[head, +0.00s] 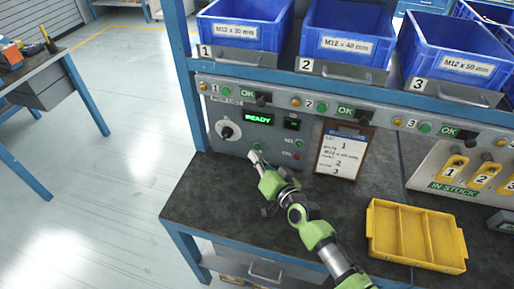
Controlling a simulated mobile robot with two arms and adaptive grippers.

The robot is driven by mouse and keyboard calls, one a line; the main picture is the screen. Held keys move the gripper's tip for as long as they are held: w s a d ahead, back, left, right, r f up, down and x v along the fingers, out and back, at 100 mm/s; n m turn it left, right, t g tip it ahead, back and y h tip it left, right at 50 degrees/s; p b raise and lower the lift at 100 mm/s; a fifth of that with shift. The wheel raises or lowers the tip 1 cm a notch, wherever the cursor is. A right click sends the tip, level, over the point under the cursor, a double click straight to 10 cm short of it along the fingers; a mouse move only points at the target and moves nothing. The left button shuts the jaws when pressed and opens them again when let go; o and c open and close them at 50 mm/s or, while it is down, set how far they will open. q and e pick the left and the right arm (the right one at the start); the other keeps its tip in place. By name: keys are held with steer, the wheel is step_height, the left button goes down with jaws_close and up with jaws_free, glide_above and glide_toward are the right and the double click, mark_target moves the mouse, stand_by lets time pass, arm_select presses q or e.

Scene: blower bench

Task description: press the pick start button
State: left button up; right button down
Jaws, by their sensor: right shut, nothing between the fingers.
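The grey pick control panel (219,148) stands at the back left of the bench, with a lit green READY display (258,118). A small green button (257,146) is low in the panel's middle; its label cannot be read. My right gripper (253,156) is shut and empty, its tips just below this button and close to the panel face. I cannot tell whether they touch it. Another green button (299,143) and a red button (297,156) are to the right. My left gripper is not in view.
A black knob (227,132) is on the panel's left. A clipboard (340,152) leans to the right. A yellow divided tray (416,263) sits at the bench's right front. Blue bins (238,37) stand on the shelf above. The bench's left front is clear.

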steer(key=shift+w, duration=0.1)
stand_by(0.4)
steer(key=shift+w+d, duration=0.15)
steer(key=shift+w, duration=0.15)
steer(key=shift+w+d+b, duration=0.1)
steer(key=shift+w+b, duration=0.25)
steer(key=shift+b, duration=0.1)
stand_by(0.5)
stand_by(0.3)
steer(key=shift+s+a+p, duration=0.2)
steer(key=shift+s+p, duration=0.3)
steer(key=shift+s, duration=0.25)
steer(key=shift+s+a, duration=0.1)
steer(key=shift+s+p, duration=0.3)
steer(key=shift+p, duration=0.05)
steer(key=s+p, duration=0.1)
steer(key=s+a, duration=0.1)
steer(key=s, duration=0.1)
steer(key=shift+s+a+r+p, duration=0.1)
steer(key=shift+p, duration=0.3)
steer(key=shift+s+a, duration=0.1)
steer(key=shift+s, duration=0.3)
